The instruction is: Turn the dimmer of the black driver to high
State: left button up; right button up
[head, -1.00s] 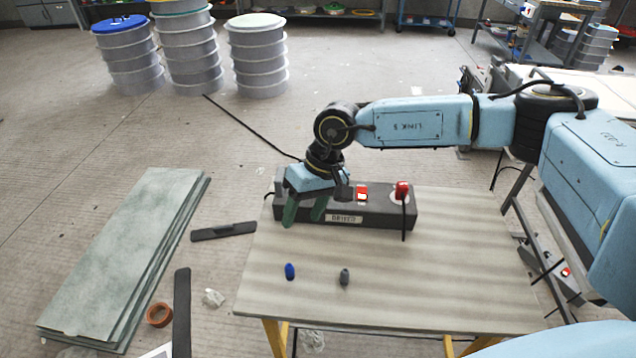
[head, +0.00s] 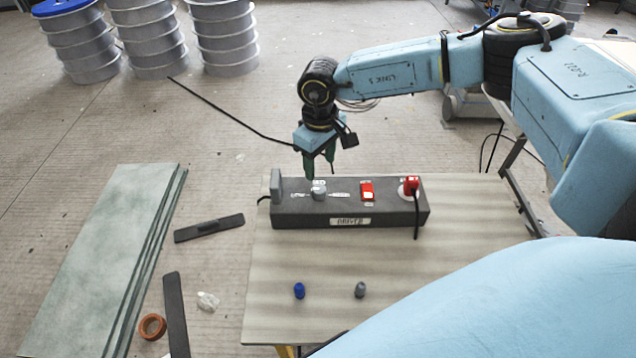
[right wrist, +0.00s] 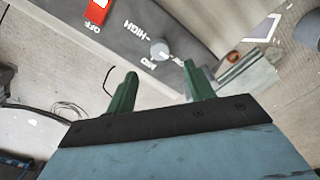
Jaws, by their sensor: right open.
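The black driver (head: 290,212) is a long dark box lying on the table, with a label on its front. Its dimmer, a grey knob (head: 319,189), stands on the top face left of the middle. In the right wrist view the knob (right wrist: 159,50) sits near the printed words HIGH and MID. My right gripper (head: 320,170) is over the back of the driver, just behind and above the knob. In the right wrist view its green fingers (right wrist: 160,85) are apart with nothing between them, and the knob lies beyond their tips. My left gripper is not in view.
On the driver are a red switch (head: 367,191) and a red plug (head: 411,186) with a black cable. A blue cap (head: 299,290) and a grey cap (head: 360,289) stand on the table (head: 450,270). Green-grey boards (head: 100,260) lie on the floor at left.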

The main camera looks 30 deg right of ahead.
send_over(319, 188)
notch_tip(319, 188, down, 4)
jog(key=shift+s+f, duration=0.15)
notch_tip(319, 188, down, 3)
jog(key=shift+f+b, duration=0.2)
jog(key=shift+b, duration=0.2)
jog(key=shift+f, duration=0.45)
jog(key=c, duration=0.7)
jog(key=shift+c, duration=1.2)
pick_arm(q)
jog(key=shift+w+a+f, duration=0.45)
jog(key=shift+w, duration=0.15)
